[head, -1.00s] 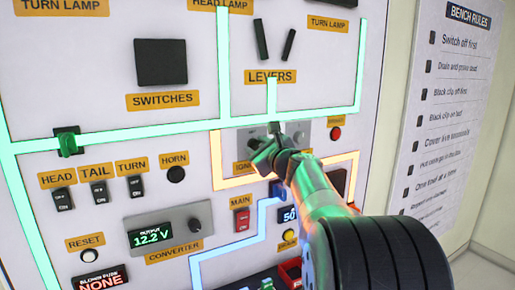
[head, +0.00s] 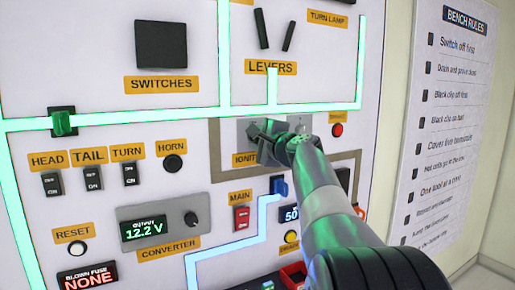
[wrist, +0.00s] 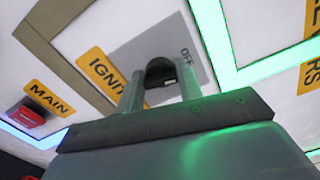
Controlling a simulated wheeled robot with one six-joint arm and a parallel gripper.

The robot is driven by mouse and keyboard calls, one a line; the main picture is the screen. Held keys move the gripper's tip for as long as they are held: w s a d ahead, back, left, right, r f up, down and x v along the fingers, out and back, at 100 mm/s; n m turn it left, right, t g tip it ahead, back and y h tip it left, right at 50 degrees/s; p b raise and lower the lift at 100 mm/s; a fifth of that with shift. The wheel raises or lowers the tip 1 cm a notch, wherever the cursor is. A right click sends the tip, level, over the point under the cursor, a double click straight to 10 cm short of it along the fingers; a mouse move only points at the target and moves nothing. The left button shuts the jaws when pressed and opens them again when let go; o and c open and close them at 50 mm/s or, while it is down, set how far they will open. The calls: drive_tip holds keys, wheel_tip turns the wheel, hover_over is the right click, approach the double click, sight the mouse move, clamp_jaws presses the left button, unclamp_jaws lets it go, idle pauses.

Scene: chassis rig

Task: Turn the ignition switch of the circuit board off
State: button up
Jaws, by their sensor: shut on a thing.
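The ignition switch is a dark knob (wrist: 160,72) on a grey plate (head: 246,130) beside the yellow IGNITION label (head: 244,159). My gripper (wrist: 162,88) is shut on the knob, one finger on each side of it. An OFF mark (wrist: 187,55) shows on the plate beyond the knob. In the head view my gripper (head: 268,138) and arm hide the knob and part of the plate. The trace (head: 221,180) around the plate is grey and unlit.
A red MAIN switch (head: 241,217) and a blue part (head: 278,186) sit below the plate. A red button (head: 337,130) is to its right. Green lit traces (head: 160,119) run above. A converter (head: 160,230) reads 12.2 V.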

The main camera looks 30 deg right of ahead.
drive_tip(key=shift+f+n+b, duration=0.15)
drive_tip(key=shift+n+b, duration=0.65)
drive_tip(key=shift+n, duration=0.4)
drive_tip(key=o, duration=0.9)
drive_tip(key=shift+s, duration=0.1)
drive_tip(key=s+b, duration=0.2)
drive_tip(key=s, duration=0.8)
drive_tip(key=shift+s+d+b, duration=0.2)
drive_tip(key=shift+s+b, duration=0.1)
drive_tip(key=shift+b, duration=0.1)
drive_tip(key=shift+w, duration=0.1)
